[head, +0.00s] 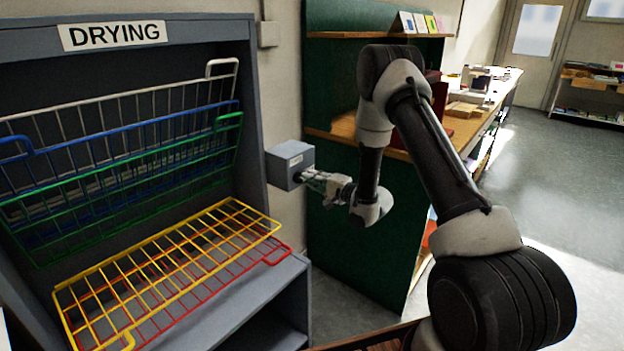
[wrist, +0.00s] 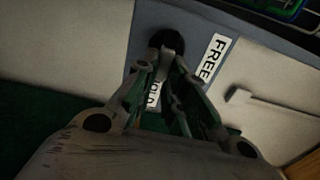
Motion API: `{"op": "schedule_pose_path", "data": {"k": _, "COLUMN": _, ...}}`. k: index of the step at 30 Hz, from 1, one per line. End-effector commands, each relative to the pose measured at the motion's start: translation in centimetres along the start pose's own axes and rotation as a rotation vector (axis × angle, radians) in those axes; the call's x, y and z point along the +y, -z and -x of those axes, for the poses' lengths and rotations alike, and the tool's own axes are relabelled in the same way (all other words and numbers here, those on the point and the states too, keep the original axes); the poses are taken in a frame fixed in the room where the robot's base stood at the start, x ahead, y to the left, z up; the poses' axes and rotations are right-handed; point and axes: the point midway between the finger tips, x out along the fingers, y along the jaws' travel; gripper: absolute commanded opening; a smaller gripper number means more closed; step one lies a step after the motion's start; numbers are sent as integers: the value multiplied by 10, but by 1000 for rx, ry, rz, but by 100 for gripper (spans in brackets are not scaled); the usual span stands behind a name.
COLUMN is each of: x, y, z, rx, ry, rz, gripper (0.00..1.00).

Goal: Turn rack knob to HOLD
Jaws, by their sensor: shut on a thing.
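The rack knob (wrist: 166,40) is a dark round knob on a grey control box. In the wrist view my gripper (wrist: 168,54) is at the knob with its fingers shut on it, hiding its lower part. A white FREE label (wrist: 212,59) is right of the knob. A second white label (wrist: 153,97), mostly hidden behind my fingers, shows letters that look like the end of HOLD. The knob's pointing direction cannot be made out.
The drying rack (head: 281,271) holds white, blue, green, yellow and red wire shelves; the yellow shelf (head: 190,255) lies lowered, above the red one. A green panel (head: 335,230) with wooden shelves stands close behind my arm. Open floor (head: 560,190) lies at the right.

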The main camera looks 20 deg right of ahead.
Motion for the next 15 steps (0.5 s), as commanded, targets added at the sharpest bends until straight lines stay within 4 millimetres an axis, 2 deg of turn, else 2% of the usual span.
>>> {"op": "schedule_pose_path", "data": {"k": 13, "x": 2, "y": 0, "z": 1, "rx": 2, "ry": -3, "rz": -11, "gripper": 0}}
{"op": "schedule_pose_path", "data": {"k": 14, "x": 2, "y": 0, "z": 1, "rx": 2, "ry": -3, "rz": -11, "gripper": 16}}
{"op": "schedule_pose_path", "data": {"k": 15, "x": 2, "y": 0, "z": 1, "rx": 2, "ry": -3, "rz": -11, "gripper": 23}}
